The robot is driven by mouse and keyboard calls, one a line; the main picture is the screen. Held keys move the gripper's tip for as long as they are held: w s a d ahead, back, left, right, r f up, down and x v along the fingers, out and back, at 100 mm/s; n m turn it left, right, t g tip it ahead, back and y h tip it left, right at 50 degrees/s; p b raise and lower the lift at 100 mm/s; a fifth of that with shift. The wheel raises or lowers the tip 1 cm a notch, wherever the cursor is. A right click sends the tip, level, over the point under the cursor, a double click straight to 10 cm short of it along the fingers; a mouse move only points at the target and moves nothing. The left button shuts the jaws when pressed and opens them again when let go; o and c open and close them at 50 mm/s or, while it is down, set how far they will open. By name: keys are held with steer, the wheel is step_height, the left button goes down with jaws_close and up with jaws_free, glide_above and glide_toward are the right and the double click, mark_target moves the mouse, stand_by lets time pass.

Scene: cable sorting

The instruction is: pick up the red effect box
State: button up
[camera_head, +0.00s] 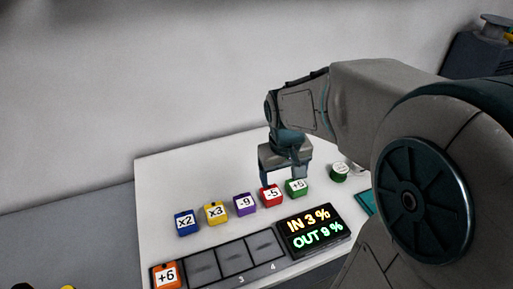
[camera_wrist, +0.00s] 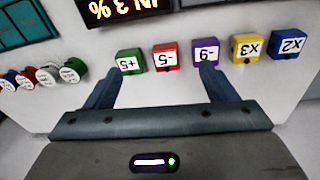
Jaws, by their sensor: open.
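The red effect box (camera_head: 271,196), marked -5, stands on the white table between the purple and green boxes. In the wrist view the red box (camera_wrist: 166,57) shows beyond and between my fingertips, nearer the left one. My gripper (camera_head: 284,177) is above the table, just behind the red and green boxes in the head view. In the wrist view my gripper (camera_wrist: 162,68) has its fingers spread wide with nothing between them. The red box is upright and apart from the fingers.
A row holds the blue (camera_head: 186,222), yellow (camera_head: 215,213), purple (camera_head: 244,204) and green (camera_head: 296,187) boxes. An orange box (camera_head: 167,275) sits in the slotted tray (camera_head: 219,280). A display (camera_head: 315,230) reads IN 3 %, OUT 9 %. Several round spools (camera_wrist: 48,75) stand at the wrist view's left.

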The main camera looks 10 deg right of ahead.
steer(key=n+g+p, duration=0.1)
steer(key=p, duration=0.1)
glide_toward(271, 191)
steer(key=shift+y, duration=0.4)
steer(key=f, duration=0.2)
steer(key=d+f, duration=0.1)
steer(key=f, duration=0.2)
steer(key=shift+w, duration=0.2)
steer(key=shift+s+a+f+p, duration=0.1)
steer(key=shift+f+p, duration=0.35)
steer(key=shift+f, duration=0.95)
steer(key=shift+s+f+p, duration=0.1)
steer(key=shift+f+p, duration=0.35)
steer(key=shift+f, duration=0.95)
steer(key=shift+w, duration=0.1)
steer(key=c, duration=1.1)
steer(key=shift+r, duration=0.1)
steer(key=shift+c, duration=0.2)
